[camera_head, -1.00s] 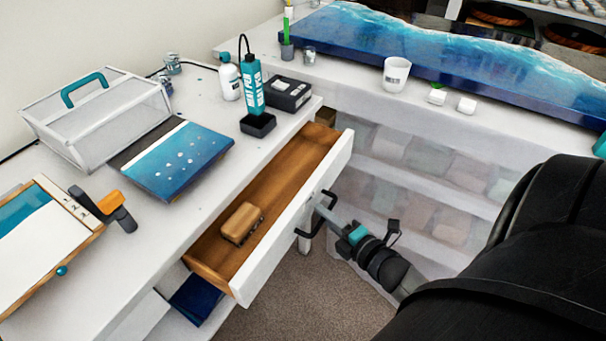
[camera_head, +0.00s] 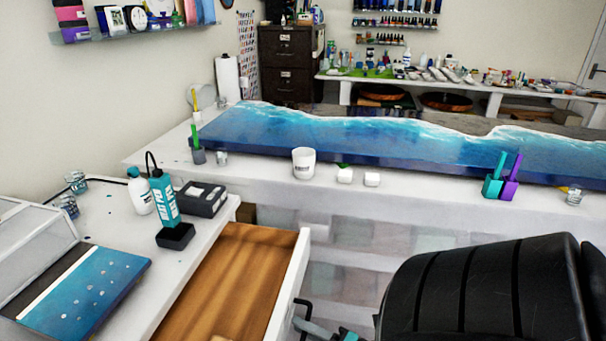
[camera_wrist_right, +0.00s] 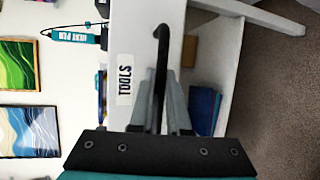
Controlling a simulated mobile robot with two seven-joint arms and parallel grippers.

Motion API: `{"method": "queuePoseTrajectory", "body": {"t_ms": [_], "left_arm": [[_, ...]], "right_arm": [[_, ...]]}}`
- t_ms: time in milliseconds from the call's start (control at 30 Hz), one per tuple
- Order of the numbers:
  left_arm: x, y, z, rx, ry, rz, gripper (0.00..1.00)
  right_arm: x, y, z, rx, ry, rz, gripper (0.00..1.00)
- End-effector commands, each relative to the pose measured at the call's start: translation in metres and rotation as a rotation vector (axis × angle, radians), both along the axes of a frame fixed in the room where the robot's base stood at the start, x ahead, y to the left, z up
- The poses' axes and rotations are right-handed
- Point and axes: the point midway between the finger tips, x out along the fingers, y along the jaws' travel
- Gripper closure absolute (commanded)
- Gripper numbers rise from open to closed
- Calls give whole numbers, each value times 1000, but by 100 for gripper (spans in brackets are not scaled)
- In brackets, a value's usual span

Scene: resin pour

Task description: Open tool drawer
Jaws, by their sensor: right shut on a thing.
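The tool drawer (camera_head: 235,275) is open below the left worktop, with its wooden inside showing and its near end cut off by the picture's lower edge. Its white front carries a TOOLS label (camera_wrist_right: 125,78) in the right wrist view. The dark bar handle (camera_wrist_right: 161,50) stands off that front. My right gripper (camera_wrist_right: 163,90) is shut on the handle, with one grey finger on each side. In the head view the handle (camera_head: 301,318) and part of my right gripper (camera_head: 314,328) show at the lower edge. My left gripper is not in view.
A teal heat pen (camera_head: 163,200) in its black stand, a white bottle (camera_head: 139,192) and a dark box (camera_head: 202,199) stand on the worktop beside the drawer. A white cup (camera_head: 303,162) and a long blue resin slab (camera_head: 350,143) are on the back bench.

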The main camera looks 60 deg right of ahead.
Motion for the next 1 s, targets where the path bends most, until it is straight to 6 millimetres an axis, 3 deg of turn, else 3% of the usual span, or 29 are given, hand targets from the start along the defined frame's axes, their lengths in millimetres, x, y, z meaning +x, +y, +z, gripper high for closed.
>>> {"method": "queuePoseTrajectory", "body": {"t_ms": [33, 67, 100, 333, 667, 833, 1000], "left_arm": [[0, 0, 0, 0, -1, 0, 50], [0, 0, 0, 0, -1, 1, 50], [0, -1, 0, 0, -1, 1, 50], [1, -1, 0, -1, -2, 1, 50], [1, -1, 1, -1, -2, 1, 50], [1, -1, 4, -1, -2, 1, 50], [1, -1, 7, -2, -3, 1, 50]], "right_arm": [[0, 0, 0, 1, -1, -1, 100], [0, 0, 0, 1, 0, -1, 84], [0, 0, 0, 1, 0, -1, 80], [0, 0, 0, 0, 0, -1, 55], [-5, 0, 1, 0, 2, -1, 55], [-31, 0, 6, 0, 5, -4, 55], [-73, 1, 13, 2, 6, -3, 55]]}}
